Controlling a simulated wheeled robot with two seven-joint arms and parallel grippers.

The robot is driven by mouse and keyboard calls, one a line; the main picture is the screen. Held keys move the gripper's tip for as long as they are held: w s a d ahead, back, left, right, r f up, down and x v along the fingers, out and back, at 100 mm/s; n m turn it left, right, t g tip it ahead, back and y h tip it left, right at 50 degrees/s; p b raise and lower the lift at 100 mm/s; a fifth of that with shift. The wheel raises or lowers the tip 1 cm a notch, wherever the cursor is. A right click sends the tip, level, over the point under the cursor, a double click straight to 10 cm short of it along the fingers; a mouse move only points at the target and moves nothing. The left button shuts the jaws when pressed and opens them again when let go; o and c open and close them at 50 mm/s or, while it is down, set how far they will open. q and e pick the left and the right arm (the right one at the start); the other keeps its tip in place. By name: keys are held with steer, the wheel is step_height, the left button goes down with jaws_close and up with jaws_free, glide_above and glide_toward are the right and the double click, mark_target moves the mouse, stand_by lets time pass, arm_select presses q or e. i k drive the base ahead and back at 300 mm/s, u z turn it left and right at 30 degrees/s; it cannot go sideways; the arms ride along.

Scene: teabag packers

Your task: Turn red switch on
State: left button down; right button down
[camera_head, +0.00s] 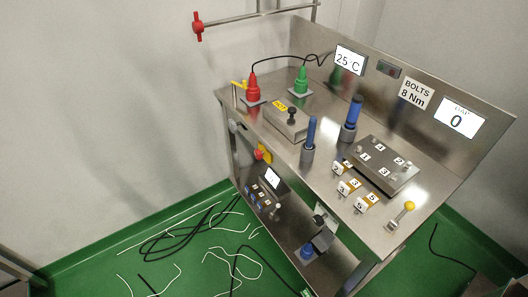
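A red rotary switch (260,154) on a yellow plate (266,149) sits on the front left side of the steel workbench (335,185), just below the top. It is small in the view, and I cannot tell its knob position for certain. A small dark panel (389,69) with tiny reddish and greenish spots is on the back panel of the bench; its details are too small to read. Neither of my grippers can be made out in the head view, and nothing is seen touching the red switch.
A red handle (197,27) is on a pipe above. Red (253,89) and green (303,79) connectors, blue-handled tools (351,117) and a yellow-knobbed lever (409,206) stand on the bench. Loose cables (190,236) lie on the green floor, left of the bench.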

mark_target(258, 154)
steer(key=u, duration=1.55)
steer(key=i, duration=2.3)
steer(key=z, duration=1.55)
